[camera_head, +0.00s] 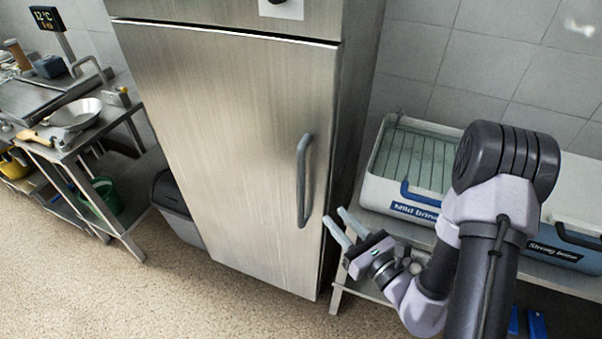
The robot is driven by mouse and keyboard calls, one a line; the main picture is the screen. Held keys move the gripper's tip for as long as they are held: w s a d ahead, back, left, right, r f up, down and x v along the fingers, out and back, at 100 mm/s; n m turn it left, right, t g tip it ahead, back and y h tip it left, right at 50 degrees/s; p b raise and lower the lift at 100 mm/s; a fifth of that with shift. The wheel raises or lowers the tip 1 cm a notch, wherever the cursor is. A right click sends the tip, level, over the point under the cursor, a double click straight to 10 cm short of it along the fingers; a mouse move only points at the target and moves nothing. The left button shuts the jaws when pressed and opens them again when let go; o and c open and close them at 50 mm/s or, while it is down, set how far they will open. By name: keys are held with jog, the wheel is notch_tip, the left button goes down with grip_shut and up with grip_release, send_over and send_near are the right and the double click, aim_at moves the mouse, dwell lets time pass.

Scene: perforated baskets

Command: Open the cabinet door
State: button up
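The cabinet is a tall brushed-metal unit, and its door (220,140) looks shut. A grey vertical bar handle (303,180) is on the right side of the door, at mid height in the picture. My gripper (336,226) is just right of and below the handle, near the cabinet's right edge. Its two grey fingers are spread apart with nothing visible between them. The fingers look apart from the handle, though the depth between them is hard to judge. My arm comes in from the lower right.
A metal table (345,284) with perforated baskets in brine tubs, one a white tub (384,190), stands right of the cabinet, close to my arm. A dark bin (176,212) and a worktable with a metal bowl (75,113) are at left. The speckled floor before the cabinet is clear.

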aim_at(303, 184)
jog(key=b+x, duration=0.7)
jog(key=x, duration=0.8)
jog(key=shift+a, duration=0.3)
grip_shut()
jog(key=shift+f, duration=0.1)
dwell(0.4)
